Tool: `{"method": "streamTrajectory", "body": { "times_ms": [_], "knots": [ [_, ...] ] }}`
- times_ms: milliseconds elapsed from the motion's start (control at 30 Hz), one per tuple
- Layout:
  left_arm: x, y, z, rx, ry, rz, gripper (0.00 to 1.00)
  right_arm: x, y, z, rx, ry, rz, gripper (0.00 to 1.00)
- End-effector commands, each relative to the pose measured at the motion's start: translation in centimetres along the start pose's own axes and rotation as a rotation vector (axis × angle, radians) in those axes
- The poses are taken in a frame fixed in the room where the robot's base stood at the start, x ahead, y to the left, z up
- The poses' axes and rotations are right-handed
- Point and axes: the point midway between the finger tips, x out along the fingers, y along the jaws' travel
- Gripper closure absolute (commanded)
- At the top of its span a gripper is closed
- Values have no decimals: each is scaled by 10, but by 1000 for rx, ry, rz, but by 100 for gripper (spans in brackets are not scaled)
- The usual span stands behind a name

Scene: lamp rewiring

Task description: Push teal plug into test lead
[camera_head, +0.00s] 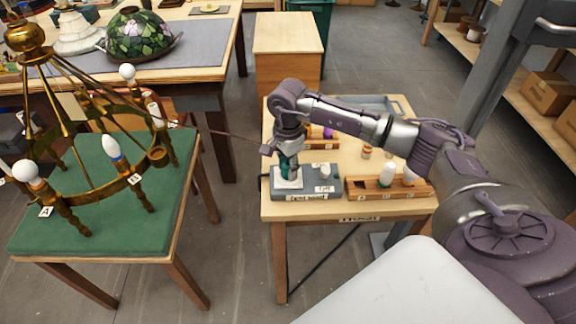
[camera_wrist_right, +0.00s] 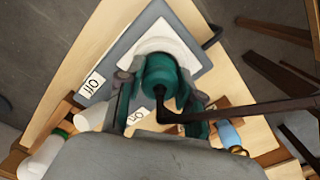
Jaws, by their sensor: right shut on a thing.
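The teal plug (camera_wrist_right: 160,74) is between the fingers of my right gripper (camera_head: 286,164), which is shut on it. In the right wrist view the gripper (camera_wrist_right: 162,98) has a finger on each side of the plug. A dark cord runs from the plug. The test lead is a grey box (camera_head: 310,184) with a white round socket (camera_wrist_right: 180,38) on a light square plate. The plug is over the socket and seems to meet it; how deep it sits is hidden. My left gripper is not in view.
A wooden rack (camera_head: 388,190) with bulbs stands right of the grey box on the small table. A brass chandelier (camera_head: 90,120) stands on a green-topped table (camera_head: 50,232) at left, with the cord stretched across the gap. A stained-glass shade (camera_head: 138,34) is behind.

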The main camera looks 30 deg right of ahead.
Motion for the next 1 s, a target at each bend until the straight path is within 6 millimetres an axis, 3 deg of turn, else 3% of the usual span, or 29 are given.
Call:
{"method": "streamTrajectory", "body": {
  "times_ms": [667, 700, 833, 1000],
  "knots": [
    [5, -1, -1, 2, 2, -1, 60, 3, 0, 0, 0, 0, 0, 98],
    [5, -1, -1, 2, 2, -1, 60, 3, 0, 0, 0, 0, 0, 59],
    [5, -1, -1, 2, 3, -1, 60, 3, 0, 0, 0, 0, 0, 37],
    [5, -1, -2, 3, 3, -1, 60, 3, 0, 0, 0, 0, 0, 35]
  ]
}}
